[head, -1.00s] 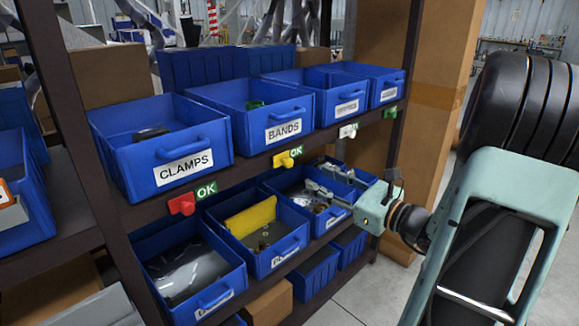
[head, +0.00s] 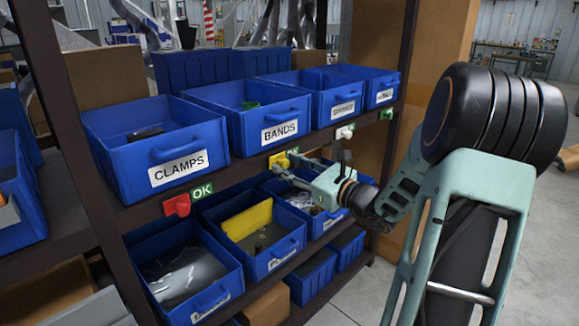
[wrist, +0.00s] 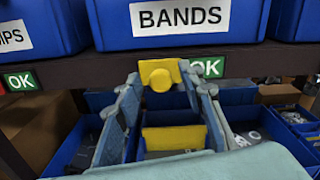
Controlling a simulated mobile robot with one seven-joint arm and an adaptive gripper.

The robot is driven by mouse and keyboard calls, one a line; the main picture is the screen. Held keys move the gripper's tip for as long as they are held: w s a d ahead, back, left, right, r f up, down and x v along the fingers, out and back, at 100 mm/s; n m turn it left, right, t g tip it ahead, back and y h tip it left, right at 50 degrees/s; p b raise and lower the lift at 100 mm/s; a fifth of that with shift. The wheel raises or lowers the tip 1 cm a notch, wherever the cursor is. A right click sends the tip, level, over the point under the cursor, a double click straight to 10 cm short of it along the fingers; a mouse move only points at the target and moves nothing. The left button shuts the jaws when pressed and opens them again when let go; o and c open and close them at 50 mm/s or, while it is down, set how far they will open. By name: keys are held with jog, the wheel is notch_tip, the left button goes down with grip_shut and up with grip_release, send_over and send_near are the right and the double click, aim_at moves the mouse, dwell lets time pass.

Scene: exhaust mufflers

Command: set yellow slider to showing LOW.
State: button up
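The yellow slider (head: 279,160) sits on the shelf edge under the BANDS bin. In the wrist view the slider (wrist: 160,76) is a yellow plate with a round knob. A green OK label (wrist: 207,67) shows just right of it. No LOW label is readable. My gripper (head: 284,168) is at the shelf edge, its fingers pointing at the slider. In the wrist view the fingers are apart, with the slider showing between their tips. I cannot tell whether either finger touches it.
The BANDS bin (head: 240,118) is right above the slider. A red slider (head: 177,206) with a green OK label is to the left, and a white slider (head: 345,132) to the right. A lower bin with a yellow divider (head: 248,221) lies beneath my gripper. Open floor is at right.

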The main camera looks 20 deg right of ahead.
grip_shut()
jog(key=shift+w+d+r+p, duration=0.1)
jog(key=shift+w+d+p, duration=0.2)
jog(key=shift+d, duration=0.75)
jog(key=shift+w+d+f+p, duration=0.15)
jog(key=shift+w+d, duration=0.25)
jog(key=shift+d, duration=0.65)
jog(key=shift+w+d+r+p, duration=0.2)
jog(key=shift+w+d, duration=0.15)
jog(key=shift+d, duration=0.7)
grip_release()
